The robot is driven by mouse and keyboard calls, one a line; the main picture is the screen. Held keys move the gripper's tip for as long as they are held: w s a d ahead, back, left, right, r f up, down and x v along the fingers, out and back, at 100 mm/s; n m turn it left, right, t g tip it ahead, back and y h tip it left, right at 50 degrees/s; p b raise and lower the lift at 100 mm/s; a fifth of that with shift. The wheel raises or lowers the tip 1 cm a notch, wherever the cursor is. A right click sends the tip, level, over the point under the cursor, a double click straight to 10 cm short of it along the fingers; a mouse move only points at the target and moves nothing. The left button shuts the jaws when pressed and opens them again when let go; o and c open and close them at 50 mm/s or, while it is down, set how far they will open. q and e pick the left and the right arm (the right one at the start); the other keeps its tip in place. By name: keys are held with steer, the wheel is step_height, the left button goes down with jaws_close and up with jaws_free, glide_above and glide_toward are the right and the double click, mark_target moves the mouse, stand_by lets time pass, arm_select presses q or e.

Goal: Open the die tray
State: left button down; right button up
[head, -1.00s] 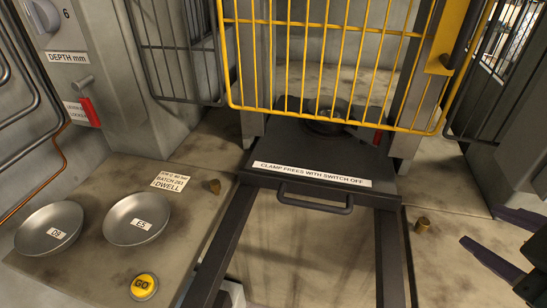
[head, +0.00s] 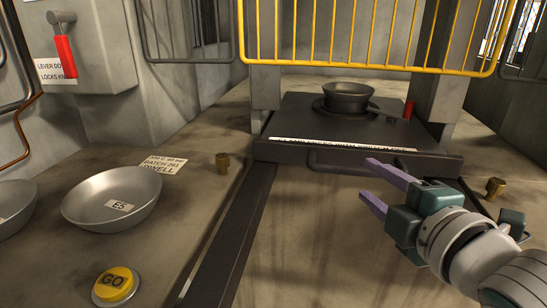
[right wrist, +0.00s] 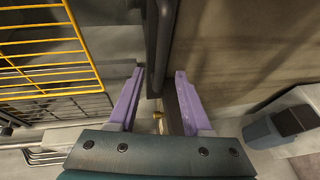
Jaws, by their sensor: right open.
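The die tray (head: 290,122) is a dark flat slab between grey posts, with a white label strip along its front edge. A dark bar handle (head: 335,165) sticks out of its front. A dark round die with a bowl (head: 348,97) stands on the tray. My right gripper (head: 368,181), with purple fingers, is open at the right part of the handle. In the right wrist view a dark bar, seemingly the handle (right wrist: 160,50), runs between or just past the open fingertips (right wrist: 159,70); contact cannot be told. My left gripper is not in view.
A yellow barred guard (head: 370,67) hangs above the tray. On the left are a red lever (head: 66,57), a bowl marked E5 (head: 112,198) and a yellow GO button (head: 115,285). Dark rails run in front of the tray.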

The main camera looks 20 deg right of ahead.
mark_target(357, 172)
steer(key=b+x, duration=0.1)
steer(key=x, duration=0.5)
steer(key=shift+c, duration=0.3)
jaws_close()
stand_by(1.0)
